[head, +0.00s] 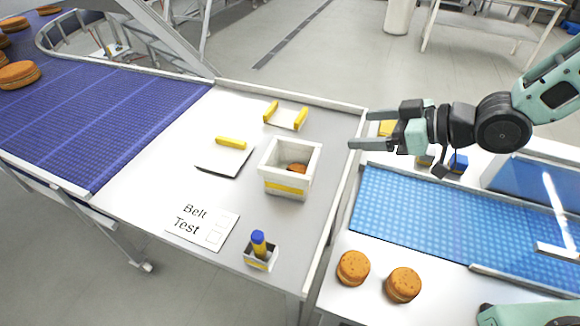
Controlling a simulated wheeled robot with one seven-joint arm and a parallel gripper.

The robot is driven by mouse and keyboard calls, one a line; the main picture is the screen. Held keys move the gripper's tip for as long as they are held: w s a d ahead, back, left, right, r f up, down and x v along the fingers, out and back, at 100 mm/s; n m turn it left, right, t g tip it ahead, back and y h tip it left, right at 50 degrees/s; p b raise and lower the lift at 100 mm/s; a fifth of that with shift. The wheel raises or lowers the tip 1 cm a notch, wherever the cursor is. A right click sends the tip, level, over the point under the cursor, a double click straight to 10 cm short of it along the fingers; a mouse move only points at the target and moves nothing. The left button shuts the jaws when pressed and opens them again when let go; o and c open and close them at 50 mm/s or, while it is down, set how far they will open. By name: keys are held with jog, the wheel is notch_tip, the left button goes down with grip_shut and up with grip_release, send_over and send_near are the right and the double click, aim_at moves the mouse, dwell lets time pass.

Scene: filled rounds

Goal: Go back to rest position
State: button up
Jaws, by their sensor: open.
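My gripper (358,142) is at the right end of the white table, its two fingers pointing left. It is open, with nothing between the fingers. It hangs in the air right of the white box (289,184) and above the table's right rim. The white box has a yellow band and a brown round thing (297,169) inside it. My arm reaches in from the right edge of the picture.
On the white table (150,160) are a card with a yellow bar (231,143), a holder with yellow ends (285,116), a "Belt Test" sheet (203,228) and a marker in a small box (261,257). Rounds (353,268) lie beside the light-blue belt (440,215). A dark-blue belt (110,110) runs left.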

dwell(0.4)
jog(key=s+m+g+h+b, duration=0.2)
jog(key=s+h, duration=0.8)
jog(key=s, duration=1.3)
jog(key=m+g, duration=0.2)
jog(key=g, duration=0.2)
jog(key=shift+r+h, duration=0.3)
jog(key=shift+r, duration=0.1)
